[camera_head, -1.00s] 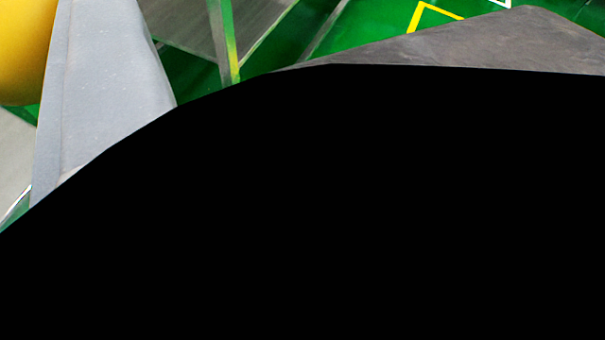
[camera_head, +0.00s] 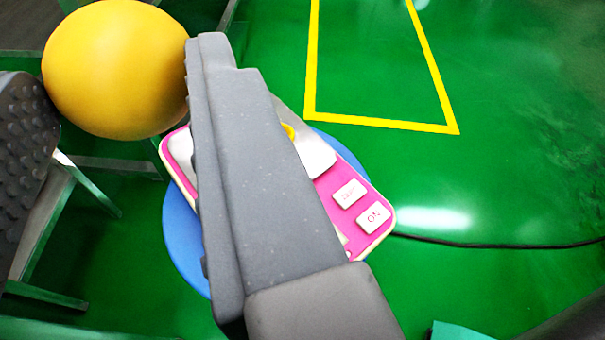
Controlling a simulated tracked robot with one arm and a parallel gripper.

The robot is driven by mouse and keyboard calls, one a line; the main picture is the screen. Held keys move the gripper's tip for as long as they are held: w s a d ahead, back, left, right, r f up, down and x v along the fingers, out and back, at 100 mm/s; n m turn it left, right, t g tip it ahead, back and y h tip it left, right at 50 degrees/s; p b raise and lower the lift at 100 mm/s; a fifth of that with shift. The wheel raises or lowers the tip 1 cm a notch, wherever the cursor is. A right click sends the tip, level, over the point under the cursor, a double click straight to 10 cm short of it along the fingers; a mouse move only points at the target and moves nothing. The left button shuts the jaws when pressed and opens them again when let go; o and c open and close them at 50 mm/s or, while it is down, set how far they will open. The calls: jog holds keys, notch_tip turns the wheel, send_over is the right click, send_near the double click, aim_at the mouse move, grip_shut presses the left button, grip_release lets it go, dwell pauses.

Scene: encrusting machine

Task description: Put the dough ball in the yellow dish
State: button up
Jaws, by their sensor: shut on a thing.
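The dough ball (camera_head: 112,70) is a smooth yellow-orange ball at the upper left. My gripper (camera_head: 118,85) is shut on it, with a dark, studded finger at the left edge and a long grey finger on the right. The ball sits between the two finger ends, above the green floor. I cannot make out the yellow dish. Only a small yellow bit shows behind the grey finger, and I cannot tell what it is.
A pink panel (camera_head: 329,194) with white buttons, one reading "ON", lies behind the grey finger, over a blue round thing (camera_head: 183,240). Metal frame bars (camera_head: 45,215) stand at left. A dark cable (camera_head: 470,243) crosses the open green floor at right, below a yellow marked outline (camera_head: 380,123).

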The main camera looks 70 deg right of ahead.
jog(key=s+d+f+m+g+h+p, duration=0.1)
jog(key=s+d+f+m+g+h, duration=0.1)
jog(key=s+f, duration=0.2)
notch_tip(320, 180, down, 2)
jog(key=shift+s+d+f+m+g, duration=0.15)
jog(key=shift+s+d+m+g, duration=0.15)
jog(key=shift+d+g, duration=0.1)
jog(key=s+d+f+m+g, duration=0.1)
jog(key=s, duration=0.1)
jog(key=s+d+f+g+h, duration=0.1)
jog(key=s+f, duration=0.1)
jog(key=s+d+f+m+g+p, duration=0.1)
jog(key=s, duration=0.1)
jog(key=shift+s+d+f+m+g+h, duration=0.15)
jog(key=shift+s+f+m+g+h, duration=0.05)
jog(key=shift+f+m+g+h, duration=0.1)
jog(key=shift+c, duration=1.2)
jog(key=w+d, duration=0.1)
jog(key=w, duration=0.4)
jog(key=w+d+f+b, duration=0.1)
jog(key=w, duration=0.4)
jog(key=w+d+b, duration=0.1)
jog(key=w, duration=0.4)
jog(key=shift+d+f, duration=0.3)
jog(key=shift+f+b, duration=0.7)
jog(key=shift+f, duration=1.1)
grip_shut()
jog(key=o, duration=1.2)
grip_release()
jog(key=shift+o, duration=0.2)
